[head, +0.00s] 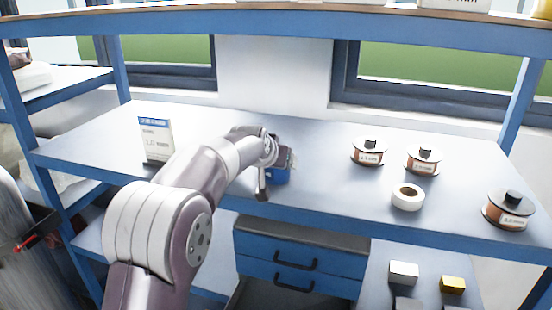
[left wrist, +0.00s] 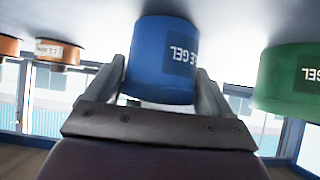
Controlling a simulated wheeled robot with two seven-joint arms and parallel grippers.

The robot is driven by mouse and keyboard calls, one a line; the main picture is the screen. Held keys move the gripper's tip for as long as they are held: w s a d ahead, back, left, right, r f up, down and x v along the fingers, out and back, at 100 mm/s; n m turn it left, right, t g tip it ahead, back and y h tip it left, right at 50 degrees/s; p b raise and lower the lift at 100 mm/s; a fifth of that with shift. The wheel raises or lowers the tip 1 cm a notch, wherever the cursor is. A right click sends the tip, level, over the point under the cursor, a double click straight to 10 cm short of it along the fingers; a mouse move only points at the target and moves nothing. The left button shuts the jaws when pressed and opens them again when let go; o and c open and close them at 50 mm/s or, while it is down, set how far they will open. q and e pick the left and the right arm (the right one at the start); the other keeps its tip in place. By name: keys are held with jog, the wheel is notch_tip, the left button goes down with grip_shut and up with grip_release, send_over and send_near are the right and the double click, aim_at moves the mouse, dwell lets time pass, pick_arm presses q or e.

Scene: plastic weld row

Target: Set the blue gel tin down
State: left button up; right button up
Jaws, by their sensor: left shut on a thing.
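The blue gel tin (left wrist: 160,60) is between the two fingers of my left gripper (left wrist: 165,85), which is shut on it. The left wrist view is upside down, so the tin's base is towards the picture's top, by the bench top. I cannot tell whether its base touches the bench. In the head view the tin (head: 279,177) is mostly hidden behind my left gripper (head: 270,180), over the bench's middle near the front edge. My right gripper is not in view.
A green tin (left wrist: 288,78) stands beside the blue one in the left wrist view. A sign card (head: 156,139) stands left on the bench top (head: 320,185). Wire spools (head: 368,152) and a white tape roll (head: 407,197) are to the right. Drawers (head: 300,262) are below.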

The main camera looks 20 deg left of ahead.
pick_arm(q)
jog(key=o, duration=1.3)
jog(key=shift+w+f, duration=0.25)
jog(key=shift+w, duration=0.05)
jog(key=shift+c, duration=0.2)
jog(key=shift+s+r, duration=0.1)
jog(key=shift+r, duration=0.05)
jog(key=shift+s+r, duration=0.15)
jog(key=shift+s, duration=0.15)
jog(key=b+v, duration=0.4)
jog(key=v, duration=0.8)
jog(key=f, duration=0.3)
jog(key=s+f+g, duration=0.1)
jog(key=f, duration=0.3)
jog(key=s+f+g, duration=0.1)
jog(key=f, duration=0.2)
jog(key=shift+s+d+f, duration=0.15)
jog(key=shift+s+d, duration=0.05)
jog(key=s+f+g, duration=0.7)
jog(key=s+f, duration=1.5)
jog(key=f, duration=0.1)
jog(key=shift+s+d, duration=0.25)
jog(key=shift+s, duration=0.05)
